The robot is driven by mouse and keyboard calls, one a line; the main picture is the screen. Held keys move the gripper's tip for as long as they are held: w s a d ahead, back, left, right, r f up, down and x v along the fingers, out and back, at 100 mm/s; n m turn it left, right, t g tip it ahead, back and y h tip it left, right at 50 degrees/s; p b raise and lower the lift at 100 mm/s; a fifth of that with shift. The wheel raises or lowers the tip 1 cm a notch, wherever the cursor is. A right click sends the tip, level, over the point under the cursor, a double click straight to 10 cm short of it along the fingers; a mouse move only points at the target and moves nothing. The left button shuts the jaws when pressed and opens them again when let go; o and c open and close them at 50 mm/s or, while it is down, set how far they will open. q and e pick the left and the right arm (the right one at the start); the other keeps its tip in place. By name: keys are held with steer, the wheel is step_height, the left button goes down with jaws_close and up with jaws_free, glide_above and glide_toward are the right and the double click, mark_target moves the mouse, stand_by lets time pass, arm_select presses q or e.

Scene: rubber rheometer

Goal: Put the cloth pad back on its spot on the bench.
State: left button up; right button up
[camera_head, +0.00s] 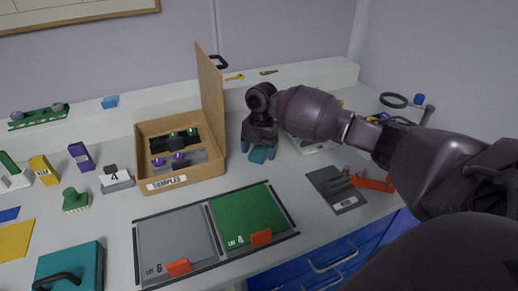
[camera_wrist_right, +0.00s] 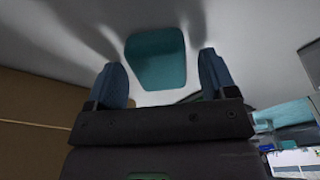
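The cloth pad is a teal rounded rectangle (camera_wrist_right: 155,58) in the right wrist view, on the pale bench surface just beyond my fingertips. My right gripper (camera_head: 260,152) points down at the bench, right of the cardboard samples box. In the right wrist view its two blue fingers (camera_wrist_right: 161,80) stand apart, with clear gaps between them and the pad, and nothing is held. In the head view teal shows at the fingertips, and I cannot clearly separate pad from fingers there. My left gripper is not in view.
The open cardboard samples box (camera_head: 187,184) with its raised lid stands close left of my right gripper. A mat with grey and green panels (camera_head: 218,262) lies in front. A dark grey mat (camera_head: 326,184) with an orange-handled tool (camera_head: 372,182) lies right. A teal case (camera_head: 88,262) stands lower left.

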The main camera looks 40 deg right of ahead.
mark_target(261, 148)
step_height(261, 148, up, 12)
steer(key=d+p, duration=0.1)
steer(key=shift+w+d+r+p, duration=0.15)
steer(key=shift+w+p, duration=0.2)
stand_by(0.8)
